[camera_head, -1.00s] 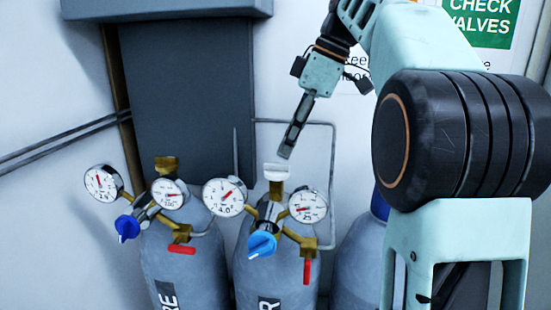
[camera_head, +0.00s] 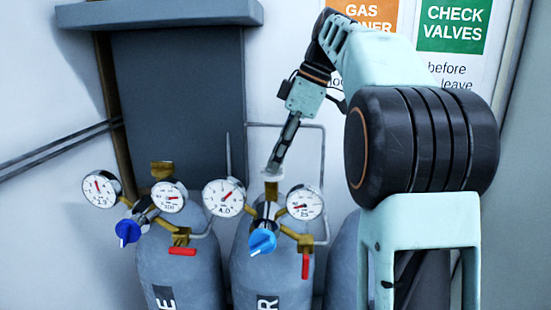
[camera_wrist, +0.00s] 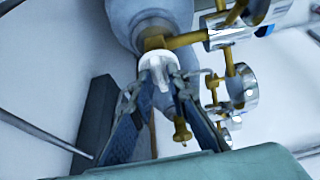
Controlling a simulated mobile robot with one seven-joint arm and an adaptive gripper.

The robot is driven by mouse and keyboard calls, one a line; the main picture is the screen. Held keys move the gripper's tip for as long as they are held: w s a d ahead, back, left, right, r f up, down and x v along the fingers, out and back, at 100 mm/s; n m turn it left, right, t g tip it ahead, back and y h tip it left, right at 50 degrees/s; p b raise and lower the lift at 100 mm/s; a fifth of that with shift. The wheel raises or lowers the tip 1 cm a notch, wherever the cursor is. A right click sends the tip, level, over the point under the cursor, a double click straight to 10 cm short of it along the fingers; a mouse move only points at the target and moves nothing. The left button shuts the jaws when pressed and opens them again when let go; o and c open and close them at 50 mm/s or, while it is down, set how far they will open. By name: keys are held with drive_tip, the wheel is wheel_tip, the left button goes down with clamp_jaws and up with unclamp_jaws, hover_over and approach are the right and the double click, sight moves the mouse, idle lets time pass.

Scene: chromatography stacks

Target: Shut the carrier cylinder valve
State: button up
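The middle grey cylinder (camera_head: 245,275) carries a dark label with a visible letter R; the rest of the label is hidden or cut off. Its white valve knob (camera_head: 271,177) sits on a brass stem. In the wrist view the white knob (camera_wrist: 160,62) lies between the fingertips. My gripper (camera_head: 273,170) points down at the knob from above. In the wrist view my gripper (camera_wrist: 163,78) has its two fingers apart, one on each side of the knob; whether they touch it I cannot tell.
The middle regulator has two gauges (camera_head: 224,197), a light blue knob (camera_head: 262,242) and a red lever (camera_head: 305,264). A left cylinder (camera_head: 180,262) has a similar regulator with a dark blue knob (camera_head: 128,232). A third cylinder (camera_head: 342,255) stands right, partly behind my arm. Grey pipe runs behind.

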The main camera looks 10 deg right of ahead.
clamp_jaws()
drive_tip(key=m+b, duration=0.1)
drive_tip(key=m, duration=0.1)
drive_tip(key=m+t+h, duration=0.1)
drive_tip(key=m, duration=0.1)
drive_tip(key=shift+s+a+m+t+b, duration=0.2)
drive_tip(key=shift+m+t+b, duration=0.1)
drive_tip(key=shift+b, duration=0.05)
drive_tip(key=m, duration=0.2)
drive_tip(key=m+t+h, duration=0.1)
drive_tip(key=m, duration=0.1)
drive_tip(key=shift+s+a+r+m, duration=0.1)
drive_tip(key=shift+s+a+m, duration=0.05)
drive_tip(key=shift+m, duration=0.15)
drive_tip(key=m, duration=0.1)
drive_tip(key=m+h, duration=0.1)
drive_tip(key=m, duration=0.1)
drive_tip(key=m+h, duration=0.1)
drive_tip(key=shift+a+r+t, duration=0.1)
drive_tip(key=shift+a+t, duration=0.15)
drive_tip(key=shift+t, duration=0.05)
drive_tip(key=shift+a+m+h+p, duration=0.15)
drive_tip(key=shift+m+h+p, duration=0.7)
drive_tip(key=shift+m, duration=1.55)
